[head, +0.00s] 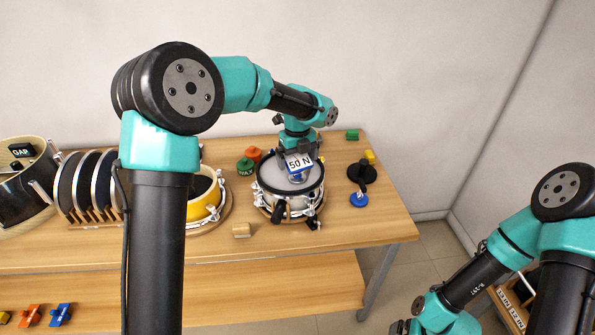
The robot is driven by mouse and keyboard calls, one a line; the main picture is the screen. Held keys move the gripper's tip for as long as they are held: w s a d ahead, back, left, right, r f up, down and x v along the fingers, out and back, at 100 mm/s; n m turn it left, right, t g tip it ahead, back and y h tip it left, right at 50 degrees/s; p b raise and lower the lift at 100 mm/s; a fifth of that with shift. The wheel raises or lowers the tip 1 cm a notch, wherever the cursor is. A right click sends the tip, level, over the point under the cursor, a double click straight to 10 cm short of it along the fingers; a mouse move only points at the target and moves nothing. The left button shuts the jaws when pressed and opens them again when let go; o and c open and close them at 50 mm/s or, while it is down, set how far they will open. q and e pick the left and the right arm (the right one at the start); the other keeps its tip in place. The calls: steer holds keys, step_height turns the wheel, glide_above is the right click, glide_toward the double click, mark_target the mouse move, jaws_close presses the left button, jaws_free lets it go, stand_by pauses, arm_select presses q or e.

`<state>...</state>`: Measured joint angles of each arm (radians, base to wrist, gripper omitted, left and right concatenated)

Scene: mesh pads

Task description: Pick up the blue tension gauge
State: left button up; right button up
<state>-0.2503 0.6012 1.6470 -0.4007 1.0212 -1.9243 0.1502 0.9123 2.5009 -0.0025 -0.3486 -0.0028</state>
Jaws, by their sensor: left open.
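A small blue device (297,178) with a white "50 N" label (299,162) stands on the grey mesh head of a drum (265,181); it looks like the blue tension gauge. My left gripper (296,158) points down from above and is open, right at the gauge. The label and the arm hide much of the fingers, so I cannot tell whether they touch it. My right gripper (405,327) is low at the bottom edge, away from the table, and partly cut off.
A blue disc (359,200), a black stand (362,174), a yellow piece (369,156) and a green block (352,134) lie right of the drum. Green (245,167) and orange (254,154) pieces stand left of it. A yellow drum (207,205) stands left.

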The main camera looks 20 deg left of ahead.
arm_select(q)
steer(key=shift+f, duration=0.8)
steer(key=shift+c, duration=0.3)
steer(key=shift+r, duration=0.1)
steer(key=c, duration=1)
steer(key=shift+r, duration=0.1)
steer(key=shift+r, duration=1.35)
steer(key=shift+s+r, duration=0.1)
steer(key=shift+r, duration=0.3)
steer(key=s+d, duration=0.1)
steer(key=s, duration=0.4)
steer(key=s+d, duration=0.2)
steer(key=s, duration=0.3)
steer(key=s+d+r, duration=0.1)
steer(key=s, duration=0.4)
steer(key=shift+s+d+r, duration=0.1)
steer(key=shift+d, duration=0.1)
